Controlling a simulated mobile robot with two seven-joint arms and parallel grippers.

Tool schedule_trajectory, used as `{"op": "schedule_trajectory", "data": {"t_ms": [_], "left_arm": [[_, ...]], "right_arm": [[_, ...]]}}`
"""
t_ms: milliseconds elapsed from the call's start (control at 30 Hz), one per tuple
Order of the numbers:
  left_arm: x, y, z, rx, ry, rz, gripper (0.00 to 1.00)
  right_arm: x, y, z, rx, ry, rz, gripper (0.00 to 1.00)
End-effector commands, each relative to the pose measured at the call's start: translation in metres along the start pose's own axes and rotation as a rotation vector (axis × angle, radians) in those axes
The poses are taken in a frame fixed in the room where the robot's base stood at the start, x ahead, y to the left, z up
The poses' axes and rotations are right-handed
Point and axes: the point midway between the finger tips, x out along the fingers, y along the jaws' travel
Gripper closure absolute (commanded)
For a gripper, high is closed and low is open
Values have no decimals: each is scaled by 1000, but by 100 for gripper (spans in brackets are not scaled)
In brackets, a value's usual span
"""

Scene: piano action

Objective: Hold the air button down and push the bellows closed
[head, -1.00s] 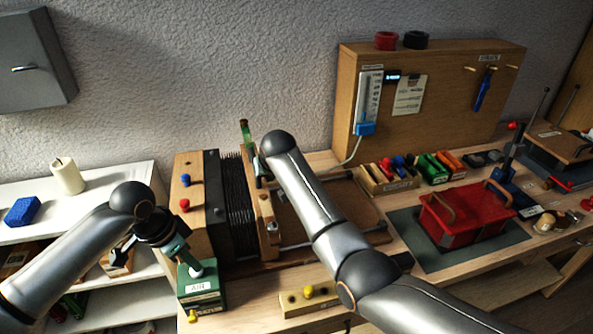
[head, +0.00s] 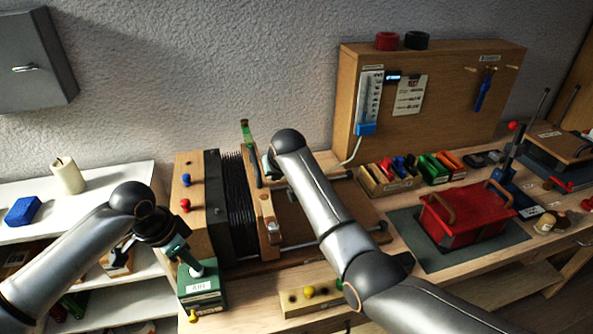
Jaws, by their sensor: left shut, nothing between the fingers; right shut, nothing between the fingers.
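The green AIR box (head: 203,297) stands at the front left of the bench, with a pale air button (head: 204,268) on top. My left gripper (head: 192,262) is shut, its tip at the button; whether it presses the button down is hard to tell. The bellows (head: 238,205) show as dark pleats between a wooden block (head: 189,222) with coloured knobs and an upright wooden board (head: 265,218). The bellows are partly open. My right gripper (head: 267,168) is shut and empty by the board's upper right side, partly hidden by my wrist; a small gap seems to show.
A flat wooden panel and rails (head: 350,205) lie right of the board, partly behind my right arm. A strip with a yellow knob (head: 309,292) lies in front. A red case (head: 463,215) sits on a mat to the right. A tall wooden panel (head: 440,100) stands behind.

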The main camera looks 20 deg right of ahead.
Motion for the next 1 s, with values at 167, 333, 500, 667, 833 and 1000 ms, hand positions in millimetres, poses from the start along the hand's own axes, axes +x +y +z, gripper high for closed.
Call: {"op": "schedule_trajectory", "data": {"t_ms": [167,333,500,667,833,1000], "left_arm": [[1,0,1,-1,-2,0,100],[1,0,1,-1,-1,0,100],[1,0,1,-1,-1,0,100],[1,0,1,-1,-1,0,100],[0,0,0,-1,-1,0,100],[1,0,0,0,-1,0,100]], "right_arm": [[-3,0,-3,0,2,1,100],[-14,0,-12,0,4,1,100],[-25,0,-20,-1,2,1,100],[-36,0,-28,-1,4,0,100],[-46,0,-36,0,2,0,100],[-54,0,-42,0,1,1,100]]}}
